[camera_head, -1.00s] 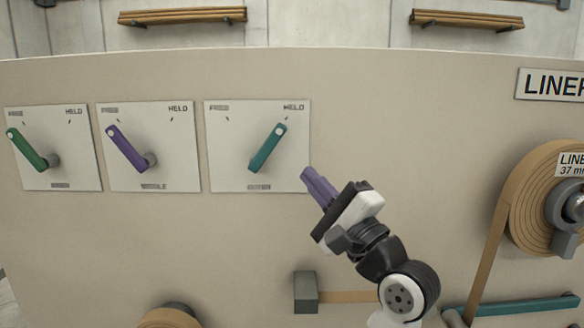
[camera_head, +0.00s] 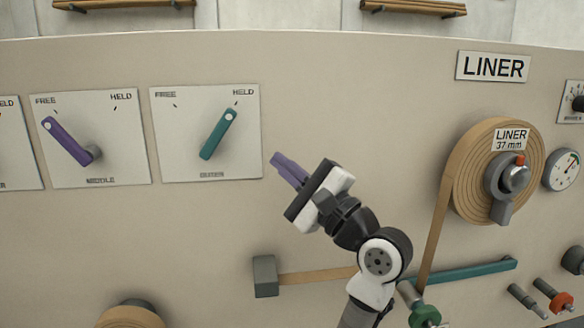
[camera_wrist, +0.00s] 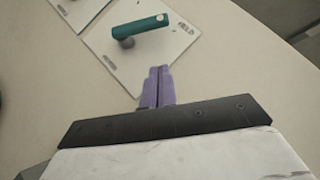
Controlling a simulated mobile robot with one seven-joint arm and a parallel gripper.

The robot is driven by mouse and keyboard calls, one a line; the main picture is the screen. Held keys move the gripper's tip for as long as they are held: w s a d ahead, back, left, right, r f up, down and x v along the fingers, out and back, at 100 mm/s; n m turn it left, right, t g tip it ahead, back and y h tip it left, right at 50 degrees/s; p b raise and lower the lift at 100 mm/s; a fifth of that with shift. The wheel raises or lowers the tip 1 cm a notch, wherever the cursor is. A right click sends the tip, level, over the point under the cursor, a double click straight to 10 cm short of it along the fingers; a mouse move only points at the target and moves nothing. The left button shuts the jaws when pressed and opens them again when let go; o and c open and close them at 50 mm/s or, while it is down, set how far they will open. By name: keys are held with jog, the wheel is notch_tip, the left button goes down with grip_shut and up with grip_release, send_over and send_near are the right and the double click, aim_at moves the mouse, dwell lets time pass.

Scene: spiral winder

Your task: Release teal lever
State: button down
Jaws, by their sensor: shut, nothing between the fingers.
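The teal lever (camera_head: 218,134) is on a white plate (camera_head: 240,160) marked FREE at upper left and HELD at upper right. It tilts up and to the right, its tip by the HELD mark. In the wrist view the teal lever (camera_wrist: 140,27) lies beyond my fingertips, apart from them. My gripper (camera_head: 281,163) is shut and empty, its purple fingers together, to the right of the plate's lower right edge. The fingers also show in the wrist view (camera_wrist: 157,86), near the plate's edge.
A purple lever (camera_head: 68,141) on the plate to the left points toward FREE. To the right are a LINER roll (camera_head: 463,170), its paper strip, a gauge (camera_head: 562,170) and knobs. A grey block (camera_head: 265,276) sits below my gripper. Bare panel lies around the fingers.

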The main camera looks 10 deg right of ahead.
aim_at(218, 135)
jog(key=shift+w+a+r+p, duration=0.4)
jog(key=shift+w+a+r, duration=0.3)
jog(key=shift+a, duration=0.4)
jog(key=shift+w+a+r+p, duration=0.35)
jog(key=shift+w+a+r, duration=0.2)
jog(key=shift+a+r, duration=0.4)
jog(key=shift+w+a+r+p, duration=0.4)
jog(key=shift+w+a+r, duration=0.25)
jog(key=shift+a, duration=0.55)
